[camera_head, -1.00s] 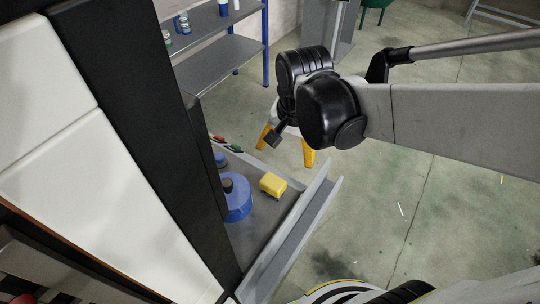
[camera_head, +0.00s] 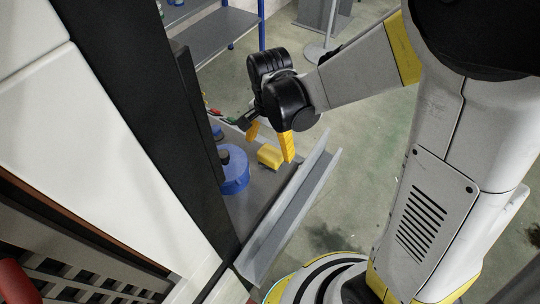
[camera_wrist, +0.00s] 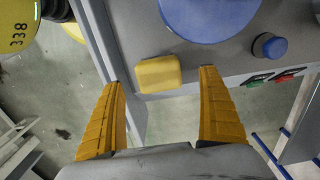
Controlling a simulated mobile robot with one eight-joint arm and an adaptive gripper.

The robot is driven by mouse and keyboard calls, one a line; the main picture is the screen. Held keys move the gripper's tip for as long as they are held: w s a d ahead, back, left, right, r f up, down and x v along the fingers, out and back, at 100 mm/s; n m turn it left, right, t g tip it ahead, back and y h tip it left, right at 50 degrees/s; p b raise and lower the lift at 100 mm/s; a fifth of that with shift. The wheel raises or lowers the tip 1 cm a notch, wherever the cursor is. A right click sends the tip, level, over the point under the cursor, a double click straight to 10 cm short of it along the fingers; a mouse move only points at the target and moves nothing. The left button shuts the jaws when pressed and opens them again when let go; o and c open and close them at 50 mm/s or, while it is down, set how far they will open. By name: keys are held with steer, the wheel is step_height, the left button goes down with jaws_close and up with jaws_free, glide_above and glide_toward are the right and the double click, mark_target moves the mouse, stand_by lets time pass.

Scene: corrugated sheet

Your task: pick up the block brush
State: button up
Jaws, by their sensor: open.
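The block brush appears to be the small yellow block (camera_head: 270,156), lying on a grey shelf or drawer surface (camera_head: 262,190) near its raised edge. It also shows in the wrist view (camera_wrist: 160,74), at the upper middle. My gripper (camera_head: 270,150) has yellow fingers and is open and empty. In the wrist view its fingertips (camera_wrist: 160,80) stand to the left and right of the block, with a gap on each side. In the head view the right finger is close beside the block. I cannot tell how far above the surface the fingertips are.
A blue round object (camera_head: 234,170) lies just left of the block. A smaller blue knob-like item (camera_wrist: 269,46) and green and red tools (camera_wrist: 289,75) lie farther along. A dark upright panel (camera_head: 150,110) borders the surface. Metal shelving (camera_head: 225,32) stands behind; floor is open to the right.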

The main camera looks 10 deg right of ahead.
mark_target(271, 152)
step_height(271, 152, down, 4)
steer(key=shift+d+r+b, duration=0.15)
steer(key=shift+r+b, duration=0.1)
steer(key=shift+b, duration=0.3)
steer(key=shift+r, duration=0.1)
steer(key=c, duration=1.3)
steer(key=shift+c, duration=0.2)
steer(key=shift+r+p, duration=0.45)
steer(key=shift+r, duration=0.25)
step_height(271, 152, up, 3)
steer(key=shift+r+p, duration=0.1)
steer(key=shift+p, duration=0.7)
steer(key=s+d+r+p, duration=0.3)
steer(key=s+d+r, duration=0.3)
steer(key=s+d, duration=0.2)
steer(key=shift+s+r+p, duration=0.2)
steer(key=shift+s+p, duration=0.05)
steer(key=shift+p, duration=0.1)
steer(key=shift+d, duration=0.1)
